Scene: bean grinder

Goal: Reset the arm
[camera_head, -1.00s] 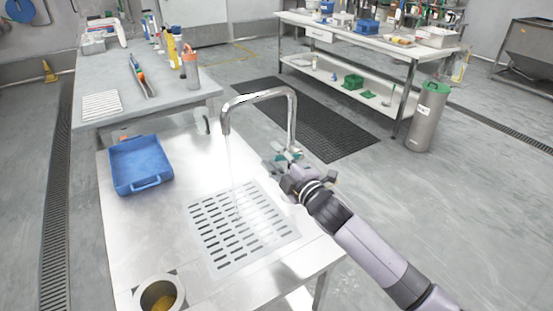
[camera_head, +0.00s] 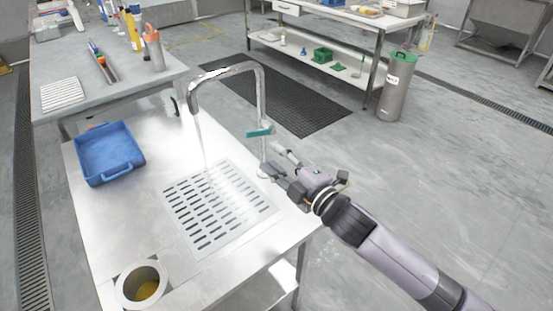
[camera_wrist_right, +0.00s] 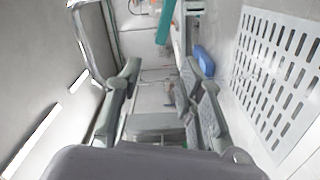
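My right gripper (camera_head: 275,160) is at the sink's right edge, just below and right of the tap's teal handle (camera_head: 259,132), apart from it. In the right wrist view its two fingers stand apart with nothing between them (camera_wrist_right: 160,85), and the teal handle (camera_wrist_right: 165,22) shows beyond the fingertips. The curved metal tap (camera_head: 228,70) has a thin stream of water (camera_head: 202,145) falling onto the slotted drain (camera_head: 215,210). My left gripper is not in view.
A blue tray (camera_head: 108,155) and a metal cup (camera_head: 142,285) with brownish contents stand on the steel sink table (camera_head: 130,215). A grey counter (camera_head: 120,85) with bottles is behind. A tall canister (camera_head: 395,88) stands on the floor at right. Floor right of the sink is open.

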